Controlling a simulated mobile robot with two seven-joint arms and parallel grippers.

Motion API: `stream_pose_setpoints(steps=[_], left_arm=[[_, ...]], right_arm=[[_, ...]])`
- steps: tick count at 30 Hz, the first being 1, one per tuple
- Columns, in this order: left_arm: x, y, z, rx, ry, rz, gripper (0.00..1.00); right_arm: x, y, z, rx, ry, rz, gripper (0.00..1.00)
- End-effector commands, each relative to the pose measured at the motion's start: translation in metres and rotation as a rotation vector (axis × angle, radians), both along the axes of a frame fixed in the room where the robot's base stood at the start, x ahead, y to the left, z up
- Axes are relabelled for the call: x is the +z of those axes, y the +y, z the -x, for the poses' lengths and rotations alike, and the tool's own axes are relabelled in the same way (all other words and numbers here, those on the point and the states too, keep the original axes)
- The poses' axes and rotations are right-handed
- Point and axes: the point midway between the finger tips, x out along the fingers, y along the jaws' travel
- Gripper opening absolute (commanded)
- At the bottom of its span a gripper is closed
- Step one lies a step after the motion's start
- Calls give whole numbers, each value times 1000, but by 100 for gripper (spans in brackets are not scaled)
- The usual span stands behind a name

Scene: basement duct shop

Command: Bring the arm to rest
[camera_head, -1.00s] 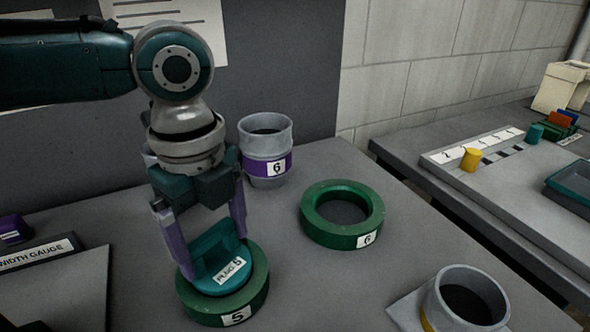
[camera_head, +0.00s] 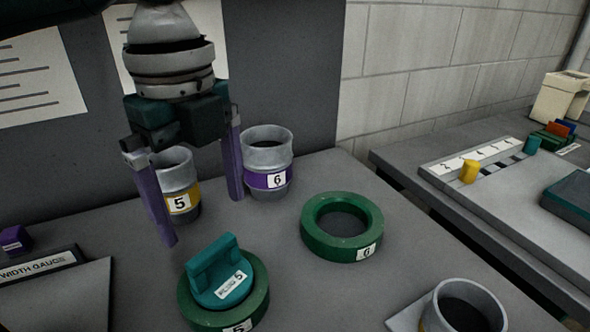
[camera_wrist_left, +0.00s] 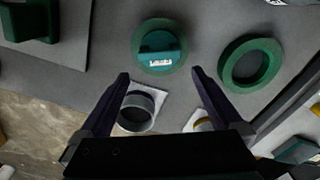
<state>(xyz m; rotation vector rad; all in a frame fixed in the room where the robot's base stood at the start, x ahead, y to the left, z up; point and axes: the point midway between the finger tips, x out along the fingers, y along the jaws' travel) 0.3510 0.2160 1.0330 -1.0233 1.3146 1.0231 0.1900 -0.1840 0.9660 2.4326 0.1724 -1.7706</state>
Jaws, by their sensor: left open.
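My left gripper (camera_head: 203,216) is open and empty, raised above the bench, with its two purple fingers pointing down and spread apart. Its fingers also show in the left wrist view (camera_wrist_left: 158,76). Below and in front of it, the teal plug marked 5 (camera_head: 221,272) sits in the green ring marked 5 (camera_head: 257,303). The plug also shows in the left wrist view (camera_wrist_left: 159,47), beyond the fingertips and apart from them. My right gripper is in neither view.
Behind the fingers stand a grey collar with a yellow band marked 5 (camera_head: 180,203) and one with a purple band marked 6 (camera_head: 267,180). A green ring marked 6 (camera_head: 313,236) lies to the right. Another grey collar (camera_head: 463,304) stands at front right. A second bench (camera_head: 480,210) lies beyond a gap.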

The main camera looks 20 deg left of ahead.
Motion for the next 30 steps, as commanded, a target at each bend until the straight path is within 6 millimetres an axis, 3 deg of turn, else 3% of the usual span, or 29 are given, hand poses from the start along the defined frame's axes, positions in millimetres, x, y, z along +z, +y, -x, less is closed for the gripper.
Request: stream_pose_setpoints(steps=[5,18,20,25,30], left_arm=[[13,0,0,0,0,-1,100],[11,-5,3,2,1,6,100],[7,-14,7,13,-5,18,100],[-9,-66,33,132,-47,119,100],[-9,-111,66,443,-94,277,100]], right_arm=[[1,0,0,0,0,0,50],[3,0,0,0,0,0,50],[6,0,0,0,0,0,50],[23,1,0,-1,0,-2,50],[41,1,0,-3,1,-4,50]])
